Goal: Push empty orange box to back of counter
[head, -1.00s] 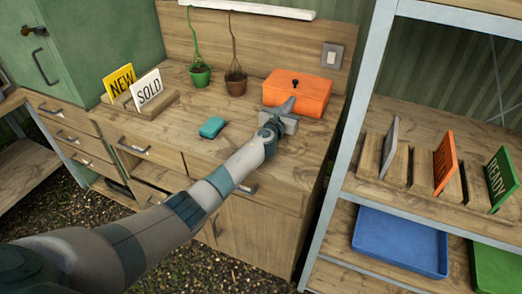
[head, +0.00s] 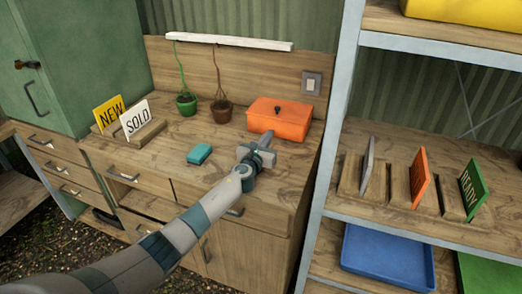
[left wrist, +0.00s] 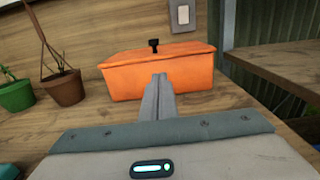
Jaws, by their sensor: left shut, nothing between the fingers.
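The orange box (head: 280,118) has its lid on, with a dark knob on top, so its inside is hidden. It stands upright at the back right of the wooden counter (head: 225,148), close to the back panel. It also shows in the left wrist view (left wrist: 158,78). My left gripper (head: 267,138) is just in front of the box, low over the counter. Its fingers (left wrist: 160,88) are together and empty, pointing at the box's front face. I cannot tell whether the tips touch it. My right gripper is not in view.
Two potted plants (head: 187,103) (head: 222,110) stand left of the box. A teal block (head: 199,154) lies nearer the front edge. A wooden holder with NEW and SOLD signs (head: 135,118) is at left. A shelf rack (head: 330,150) stands at right.

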